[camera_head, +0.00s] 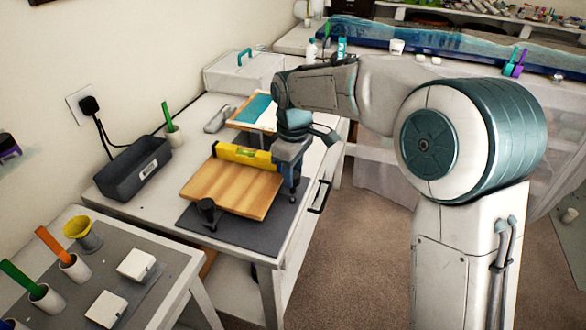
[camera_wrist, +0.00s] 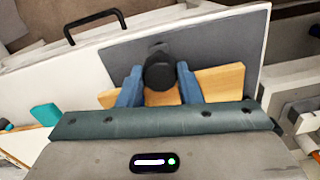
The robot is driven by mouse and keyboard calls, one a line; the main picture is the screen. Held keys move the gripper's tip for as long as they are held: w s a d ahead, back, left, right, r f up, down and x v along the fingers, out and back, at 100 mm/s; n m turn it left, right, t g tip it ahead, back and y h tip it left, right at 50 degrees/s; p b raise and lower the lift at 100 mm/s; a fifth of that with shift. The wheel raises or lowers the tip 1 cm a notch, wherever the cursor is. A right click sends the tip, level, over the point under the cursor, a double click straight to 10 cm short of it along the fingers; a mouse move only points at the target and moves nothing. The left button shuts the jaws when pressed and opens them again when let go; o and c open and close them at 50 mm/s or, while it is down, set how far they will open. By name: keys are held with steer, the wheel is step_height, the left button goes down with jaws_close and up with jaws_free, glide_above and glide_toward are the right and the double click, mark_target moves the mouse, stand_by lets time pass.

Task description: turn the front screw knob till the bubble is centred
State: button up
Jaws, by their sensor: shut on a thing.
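A wooden board (camera_head: 228,192) lies on a dark grey mat (camera_head: 190,216), with a yellow spirit level (camera_head: 240,154) along its far side. The level's bubble is too small to read. One black screw knob (camera_head: 207,211) stands at the board's near left edge. My gripper (camera_head: 293,180) points down at the board's right edge. In the wrist view, its two blue fingers (camera_wrist: 161,85) are shut on another black knob (camera_wrist: 160,70), seen from above beside the wood. In the head view my gripper mostly hides that knob.
A grey bin (camera_head: 133,170) and a cup with a green stick (camera_head: 172,130) stand left of the board. A tray with a blue piece (camera_head: 256,108) lies behind. A second table (camera_head: 185,262) with cups is at the near left.

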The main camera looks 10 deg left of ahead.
steer(key=m, duration=0.4)
steer(key=shift+f+m+p, duration=0.15)
steer(key=shift+m+p, duration=0.2)
steer(key=shift+m, duration=1.45)
steer(key=shift+s+d, duration=0.1)
steer(key=o, duration=1)
step_height(320, 180, up, 14)
steer(key=shift+f, duration=0.1)
